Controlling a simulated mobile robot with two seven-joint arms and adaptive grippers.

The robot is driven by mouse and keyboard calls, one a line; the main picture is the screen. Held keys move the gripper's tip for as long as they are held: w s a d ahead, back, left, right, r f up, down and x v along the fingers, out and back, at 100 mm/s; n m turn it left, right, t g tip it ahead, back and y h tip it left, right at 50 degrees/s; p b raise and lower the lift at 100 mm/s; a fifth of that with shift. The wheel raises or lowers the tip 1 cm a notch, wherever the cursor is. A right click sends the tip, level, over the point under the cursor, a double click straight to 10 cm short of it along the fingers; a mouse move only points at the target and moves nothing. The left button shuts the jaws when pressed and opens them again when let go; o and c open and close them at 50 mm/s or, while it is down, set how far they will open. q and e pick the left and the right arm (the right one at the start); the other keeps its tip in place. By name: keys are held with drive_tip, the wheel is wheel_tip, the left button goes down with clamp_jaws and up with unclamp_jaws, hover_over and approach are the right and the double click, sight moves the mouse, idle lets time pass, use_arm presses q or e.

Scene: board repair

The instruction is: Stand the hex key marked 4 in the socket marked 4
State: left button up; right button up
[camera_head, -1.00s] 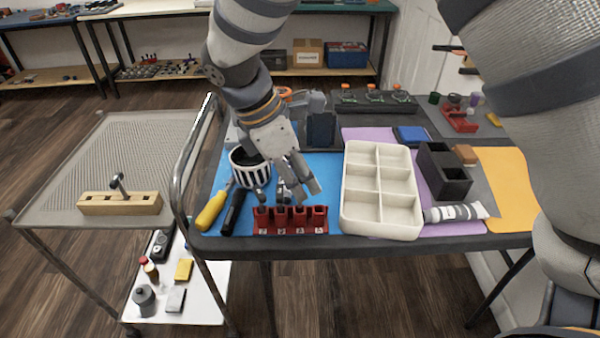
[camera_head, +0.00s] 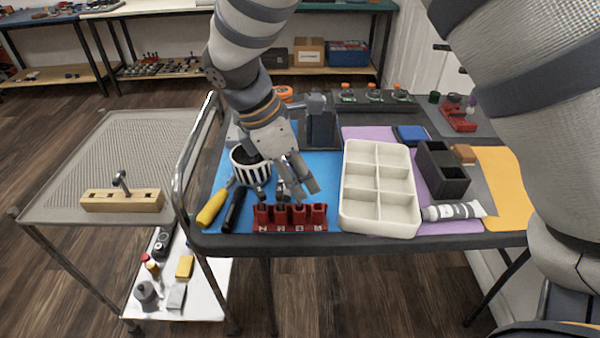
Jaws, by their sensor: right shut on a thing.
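A bent metal key (camera_head: 121,181) stands in a wooden holder (camera_head: 95,201) on the left trolley. My left gripper is not in view.
A yellow-handled tool (camera_head: 212,208) and a black-handled tool (camera_head: 234,211) lie left of the red block. A striped cup (camera_head: 250,170) stands behind them. A white compartment tray (camera_head: 379,222), a black box (camera_head: 443,175) and a tube (camera_head: 455,212) are to the right.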

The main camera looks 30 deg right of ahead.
sight(299, 205)
drive_tip(key=shift+f, duration=0.1)
drive_tip(key=shift+f, duration=0.6)
drive_tip(key=shift+f, duration=0.1)
drive_tip(key=shift+f, duration=0.8)
drive_tip(key=shift+f, duration=0.3)
idle(0.3)
drive_tip(key=o, duration=1.2)
drive_tip(key=shift+o, duration=0.9)
